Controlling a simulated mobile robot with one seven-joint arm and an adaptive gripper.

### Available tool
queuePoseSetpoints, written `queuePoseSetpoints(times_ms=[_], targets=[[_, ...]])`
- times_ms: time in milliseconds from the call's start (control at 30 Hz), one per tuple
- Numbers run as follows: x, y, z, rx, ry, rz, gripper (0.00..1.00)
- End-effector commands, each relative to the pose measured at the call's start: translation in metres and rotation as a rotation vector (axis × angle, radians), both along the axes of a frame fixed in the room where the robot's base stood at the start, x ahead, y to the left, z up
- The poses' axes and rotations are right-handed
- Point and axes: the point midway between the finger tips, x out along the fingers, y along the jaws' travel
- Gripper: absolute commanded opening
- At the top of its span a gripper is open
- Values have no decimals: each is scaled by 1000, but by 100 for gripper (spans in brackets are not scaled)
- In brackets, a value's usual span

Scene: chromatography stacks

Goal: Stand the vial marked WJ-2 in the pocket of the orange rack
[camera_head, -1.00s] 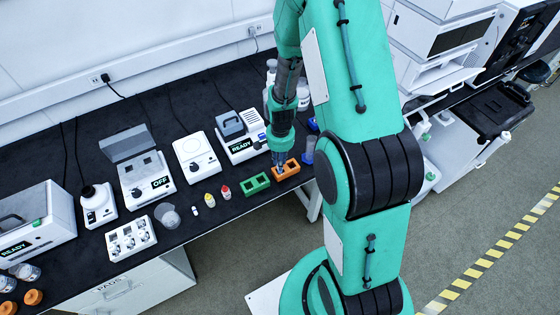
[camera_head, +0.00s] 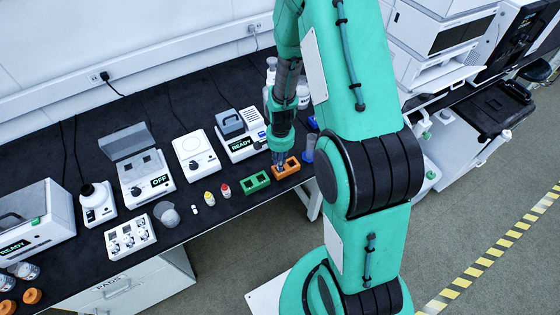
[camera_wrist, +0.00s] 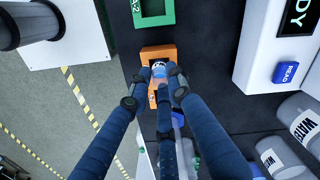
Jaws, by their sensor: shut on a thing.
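The orange rack (camera_head: 288,172) stands on the black bench top, to the right of a green rack. In the wrist view the orange rack (camera_wrist: 148,52) shows partly behind my fingers. My gripper (camera_wrist: 161,80) is shut on a small vial with a pale blue-and-white top (camera_wrist: 158,69). The vial is over or partly inside the rack; its lower end is hidden, so I cannot tell if it touches the pocket floor. No WJ-2 mark is readable. In the head view my gripper (camera_head: 279,164) is at the orange rack's left part and hides the vial.
The green rack (camera_head: 257,182) stands close by on the left. Small yellow (camera_head: 209,198) and red (camera_head: 225,189) bottles stand beyond it. A READY device (camera_head: 240,145) stands behind. A blue item (camera_head: 308,148) and the bench's right end are close on the right.

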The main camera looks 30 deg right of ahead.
Motion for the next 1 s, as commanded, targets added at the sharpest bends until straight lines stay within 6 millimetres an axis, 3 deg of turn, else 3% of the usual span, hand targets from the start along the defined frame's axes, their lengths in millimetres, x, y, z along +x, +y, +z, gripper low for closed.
queuePoseSetpoints(times_ms=[433, 467, 567, 767, 867, 1000], targets=[[0, 0, -3, 0, 0, 0, 0], [0, 0, -3, 0, 0, 0, 23], [0, 0, -3, 0, 0, 0, 41], [0, 0, -3, 0, 0, 0, 41], [0, 0, -3, 0, 0, 0, 57], [0, 0, -3, 0, 0, 0, 57]])
